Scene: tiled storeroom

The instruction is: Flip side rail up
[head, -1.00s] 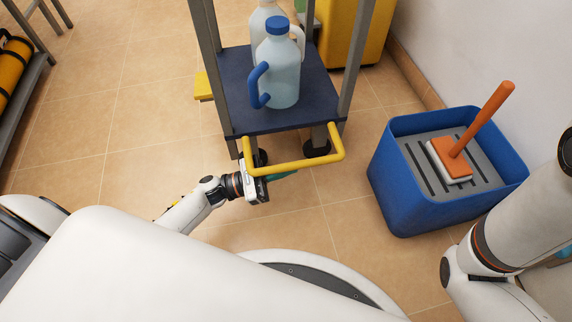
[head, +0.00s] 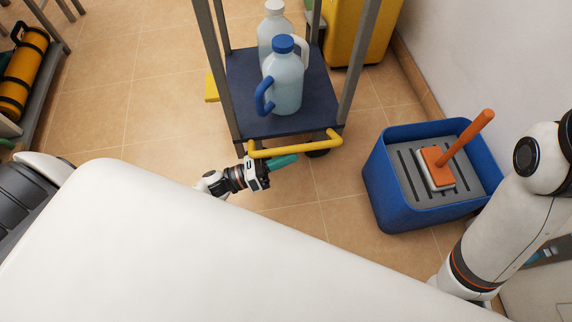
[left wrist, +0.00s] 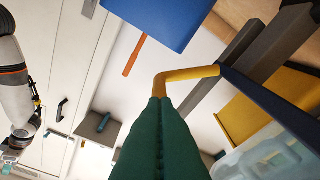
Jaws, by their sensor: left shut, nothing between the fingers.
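The side rail (head: 297,149) is a yellow U-shaped bar at the near end of the cart's dark blue shelf (head: 305,122). In the head view its long bar lies just in front of the shelf edge. My left gripper (head: 290,161) has green fingers, shut and empty, right by the near side of the bar; I cannot tell if they touch. In the left wrist view the fingers (left wrist: 158,105) cover part of the rail, and a bent corner of the rail (left wrist: 185,75) shows beyond them.
Two jugs (head: 285,80) stand on the shelf. A blue bin (head: 425,212) with an orange-handled brush (head: 455,150) stands right of the cart, near the wall. A yellow cabinet (head: 362,30) is behind. The floor left of the cart is mostly clear.

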